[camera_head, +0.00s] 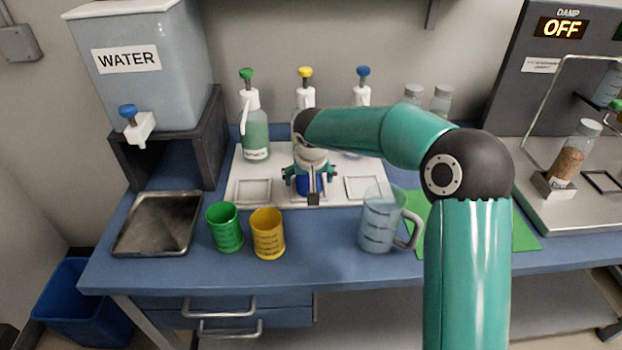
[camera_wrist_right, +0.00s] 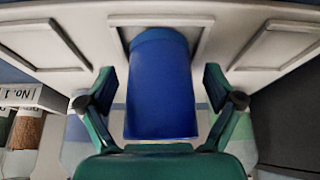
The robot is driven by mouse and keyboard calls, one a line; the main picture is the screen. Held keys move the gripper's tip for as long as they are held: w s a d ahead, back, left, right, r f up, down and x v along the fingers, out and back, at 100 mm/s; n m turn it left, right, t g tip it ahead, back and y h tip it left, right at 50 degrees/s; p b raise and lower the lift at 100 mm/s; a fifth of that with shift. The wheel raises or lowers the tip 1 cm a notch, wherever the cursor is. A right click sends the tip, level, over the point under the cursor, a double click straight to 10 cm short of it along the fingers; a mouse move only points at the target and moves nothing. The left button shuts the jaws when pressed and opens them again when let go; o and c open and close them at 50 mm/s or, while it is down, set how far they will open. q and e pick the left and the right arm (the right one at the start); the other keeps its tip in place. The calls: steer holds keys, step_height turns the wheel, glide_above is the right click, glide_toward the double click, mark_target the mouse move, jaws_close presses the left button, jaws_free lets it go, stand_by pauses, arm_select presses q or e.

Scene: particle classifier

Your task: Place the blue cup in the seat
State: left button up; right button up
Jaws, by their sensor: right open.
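The blue cup (camera_head: 309,186) is at the middle square seat of the white tray (camera_head: 240,197), mostly hidden by my right gripper in the head view. In the right wrist view the cup (camera_wrist_right: 160,85) stands with its far end inside the square seat frame (camera_wrist_right: 203,35). My right gripper (camera_head: 311,182) is open around the cup. In the wrist view its fingers (camera_wrist_right: 159,90) are on either side, with gaps between them and the cup. My left gripper is not in view.
Left seat (camera_head: 253,191) and right seat (camera_head: 364,188) are empty. Green cup (camera_head: 225,228), yellow cup (camera_head: 267,235) and clear pitcher (camera_head: 379,222) stand in front of the tray. Pump bottles, including a green-topped one (camera_head: 255,130), stand behind. A metal tray (camera_head: 158,222) lies left.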

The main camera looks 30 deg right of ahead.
steer(key=v, duration=1.1)
steer(key=shift+a+r+p, duration=0.1)
steer(key=shift+r+p, duration=0.05)
steer(key=shift+p, duration=0.15)
